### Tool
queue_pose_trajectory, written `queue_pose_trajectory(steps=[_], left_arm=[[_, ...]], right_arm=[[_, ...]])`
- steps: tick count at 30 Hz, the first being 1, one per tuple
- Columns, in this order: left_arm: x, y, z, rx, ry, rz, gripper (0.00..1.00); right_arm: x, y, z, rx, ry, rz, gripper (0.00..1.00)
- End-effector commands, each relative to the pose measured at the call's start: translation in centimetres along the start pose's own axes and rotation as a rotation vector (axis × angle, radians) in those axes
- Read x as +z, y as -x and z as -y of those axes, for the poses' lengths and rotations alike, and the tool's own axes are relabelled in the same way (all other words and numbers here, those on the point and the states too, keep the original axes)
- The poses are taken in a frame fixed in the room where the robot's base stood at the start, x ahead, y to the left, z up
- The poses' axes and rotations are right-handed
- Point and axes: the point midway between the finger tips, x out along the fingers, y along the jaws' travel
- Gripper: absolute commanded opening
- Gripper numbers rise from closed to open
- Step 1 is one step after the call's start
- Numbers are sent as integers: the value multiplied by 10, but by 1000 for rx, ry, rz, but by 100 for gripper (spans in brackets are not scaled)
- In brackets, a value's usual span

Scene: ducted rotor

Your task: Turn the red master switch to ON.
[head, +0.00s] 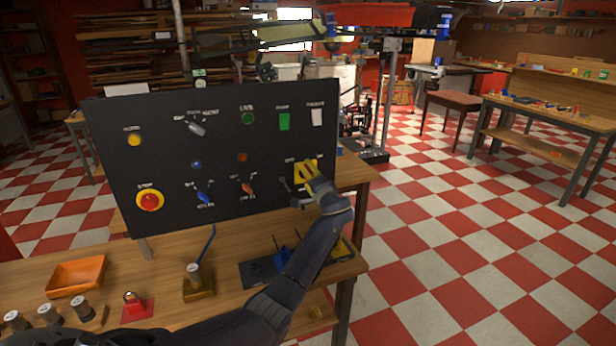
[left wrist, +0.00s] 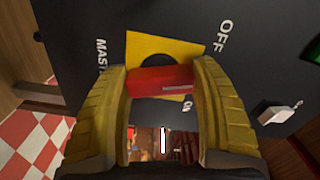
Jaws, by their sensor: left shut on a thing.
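The red master switch (left wrist: 162,80) is a red bar handle with a white mark on a yellow plate (left wrist: 140,42) with a dark round centre. My left gripper (head: 306,174) is at the lower right of the black panel (head: 222,142). In the left wrist view its yellow fingers (left wrist: 163,84) are shut on the red handle, one on each side. The OFF label (left wrist: 225,36) is readable at the upper right; another label below the handle is partly hidden. In the head view the gripper hides the handle. My right gripper is not in view.
The panel carries a red emergency button (head: 150,201), a blue knob (head: 204,197) and a red knob (head: 248,189). A white toggle (left wrist: 281,112) sits near the gripper. An orange tray (head: 76,276) and small parts are on the bench below.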

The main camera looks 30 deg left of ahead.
Motion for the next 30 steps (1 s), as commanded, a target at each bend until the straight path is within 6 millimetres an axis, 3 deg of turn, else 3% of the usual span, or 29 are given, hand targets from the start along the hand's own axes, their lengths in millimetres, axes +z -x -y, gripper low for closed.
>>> queue_pose_trajectory(steps=[30], left_arm=[[0, 0, -1, 0, -911, -1, 35]], right_arm=[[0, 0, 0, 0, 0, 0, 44]])
